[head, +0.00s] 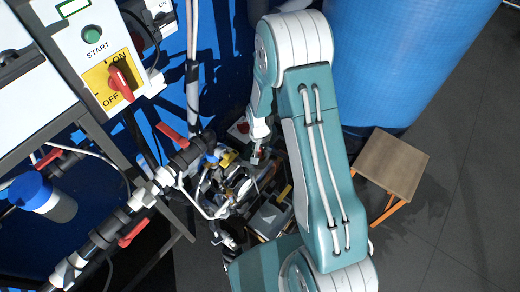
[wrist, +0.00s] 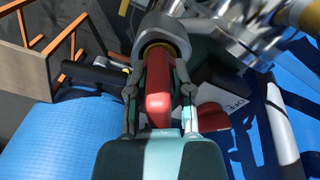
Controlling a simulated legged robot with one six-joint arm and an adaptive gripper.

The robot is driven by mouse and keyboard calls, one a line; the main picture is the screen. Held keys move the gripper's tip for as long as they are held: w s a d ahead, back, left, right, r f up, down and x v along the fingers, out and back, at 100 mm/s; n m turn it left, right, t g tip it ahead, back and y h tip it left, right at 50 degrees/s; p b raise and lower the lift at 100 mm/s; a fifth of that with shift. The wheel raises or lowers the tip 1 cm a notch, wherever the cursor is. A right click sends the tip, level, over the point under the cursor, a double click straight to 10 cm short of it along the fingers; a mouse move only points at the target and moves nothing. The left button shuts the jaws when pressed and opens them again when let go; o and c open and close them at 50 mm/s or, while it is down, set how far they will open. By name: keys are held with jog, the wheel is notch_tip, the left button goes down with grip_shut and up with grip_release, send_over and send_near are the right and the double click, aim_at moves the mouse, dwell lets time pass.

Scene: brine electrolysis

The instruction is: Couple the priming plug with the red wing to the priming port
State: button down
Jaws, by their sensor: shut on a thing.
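In the wrist view my gripper (wrist: 160,68) is shut on the upright red wing (wrist: 158,103) of the priming plug, one finger on each side. The far end of the plug meets a round grey metal collar (wrist: 172,30) with a yellow ring (wrist: 155,50) inside it. This looks like the priming port, but the wing and fingers hide the joint, so I cannot tell whether the plug is seated or only in front of it. In the head view my gripper (head: 257,153) is small, low beside the cluttered pump assembly (head: 232,188).
A wooden stool (head: 392,163) and a large blue drum (head: 395,60) stand to the right. Pipes with red-handled valves (head: 172,134) and a control panel with a red switch (head: 121,82) are at left. A second red part (wrist: 212,117) lies beside my gripper.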

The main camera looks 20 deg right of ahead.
dwell(0.3)
jog(key=shift+c, duration=2.2)
grip_release()
jog(key=shift+f, duration=0.1)
notch_tip(320, 180, up, 12)
jog(key=s+r+n+t, duration=0.2)
jog(key=s+r, duration=0.8)
jog(key=r, duration=0.2)
jog(key=s+r+n+t, duration=0.2)
jog(key=s+r+t, duration=0.1)
jog(key=s+r, duration=0.7)
notch_tip(320, 180, up, 3)
jog(key=shift+s+r+n+t, duration=0.15)
jog(key=shift+s+n+t, duration=0.15)
jog(key=shift+s+n, duration=0.1)
